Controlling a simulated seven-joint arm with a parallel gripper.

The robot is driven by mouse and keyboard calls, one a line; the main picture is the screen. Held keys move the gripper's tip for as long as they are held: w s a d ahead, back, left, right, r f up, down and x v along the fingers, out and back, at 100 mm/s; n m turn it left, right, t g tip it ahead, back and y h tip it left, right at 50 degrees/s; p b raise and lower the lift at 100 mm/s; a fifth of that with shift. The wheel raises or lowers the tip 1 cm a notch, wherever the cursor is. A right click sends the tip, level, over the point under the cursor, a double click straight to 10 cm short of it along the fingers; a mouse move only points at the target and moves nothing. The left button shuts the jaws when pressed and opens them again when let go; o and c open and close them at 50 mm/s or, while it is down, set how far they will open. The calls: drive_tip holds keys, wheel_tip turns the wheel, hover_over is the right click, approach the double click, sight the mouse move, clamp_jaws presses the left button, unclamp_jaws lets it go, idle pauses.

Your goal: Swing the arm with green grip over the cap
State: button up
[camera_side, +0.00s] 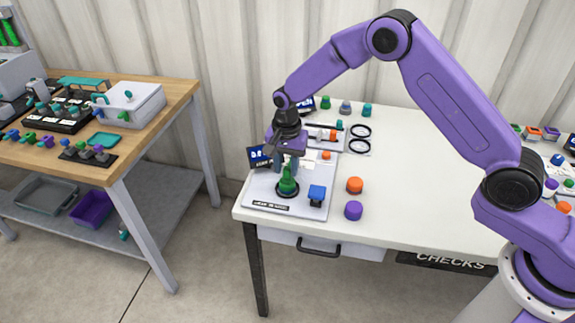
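A green grip (288,184) stands upright on a dark round base on a white board (262,187) at the table's left front corner. My gripper (287,167) points down right over the grip, its fingertips at or just above the grip's top. I cannot tell whether the fingers touch it or how far apart they are. An orange round cap (355,185) and a purple round cap (353,210) stand on the table right of the board. Which cap is meant is unclear.
Behind the board lies another white board (325,143) with orange and teal parts, and two black rings (360,138). Several small knobs stand along the back edge. The table's middle (420,190) is clear. A wooden bench (60,155) with parts stands at left.

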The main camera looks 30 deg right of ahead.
drive_tip(key=shift+o, duration=0.6)
wheel_tip(320, 180, up, 17)
drive_tip(key=shift+r, duration=0.2)
drive_tip(key=shift+s, duration=0.1)
idle(0.4)
